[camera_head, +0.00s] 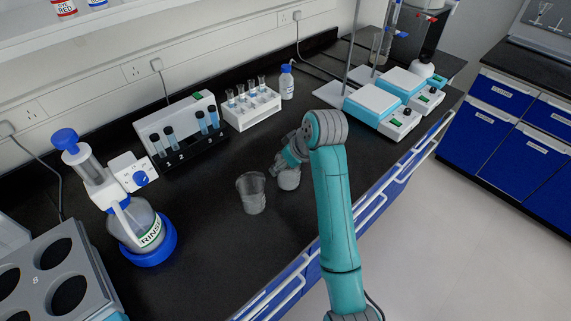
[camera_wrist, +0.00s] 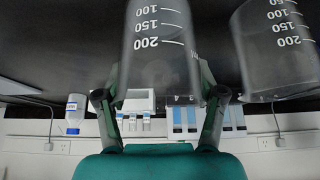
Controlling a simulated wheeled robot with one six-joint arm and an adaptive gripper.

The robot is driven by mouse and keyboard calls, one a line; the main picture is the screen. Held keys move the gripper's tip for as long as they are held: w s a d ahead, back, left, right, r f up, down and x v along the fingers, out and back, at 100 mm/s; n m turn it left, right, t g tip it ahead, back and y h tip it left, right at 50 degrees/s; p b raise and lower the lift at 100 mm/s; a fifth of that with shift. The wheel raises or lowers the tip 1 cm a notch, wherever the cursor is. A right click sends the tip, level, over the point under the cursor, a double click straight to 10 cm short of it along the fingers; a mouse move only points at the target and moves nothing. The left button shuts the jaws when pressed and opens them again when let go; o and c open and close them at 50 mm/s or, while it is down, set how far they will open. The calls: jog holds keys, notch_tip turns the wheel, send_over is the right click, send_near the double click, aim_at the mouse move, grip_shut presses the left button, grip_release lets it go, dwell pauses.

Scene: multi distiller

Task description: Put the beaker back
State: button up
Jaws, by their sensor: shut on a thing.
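My gripper (camera_head: 283,163) is shut on a clear graduated beaker (camera_head: 289,178), low over the black bench. In the wrist view the picture is upside down. My gripper's fingers (camera_wrist: 160,85) lie on both sides of this held beaker (camera_wrist: 160,45), which shows marks for 100, 150 and 200. I cannot tell whether its base touches the bench. A second clear beaker (camera_head: 251,193) stands upright on the bench just left of it. This second beaker also shows in the wrist view (camera_wrist: 275,55), at the right, apart from the held one.
A cuvette stand (camera_head: 185,135), a white tube rack (camera_head: 252,108) and a small blue-capped bottle (camera_head: 287,84) line the back. Hotplate stirrers (camera_head: 372,104) stand right. Bare bench lies in front of the beakers.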

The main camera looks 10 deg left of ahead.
jog(key=shift+f, duration=0.35)
jog(key=shift+f, duration=0.1)
jog(key=o, duration=1.3)
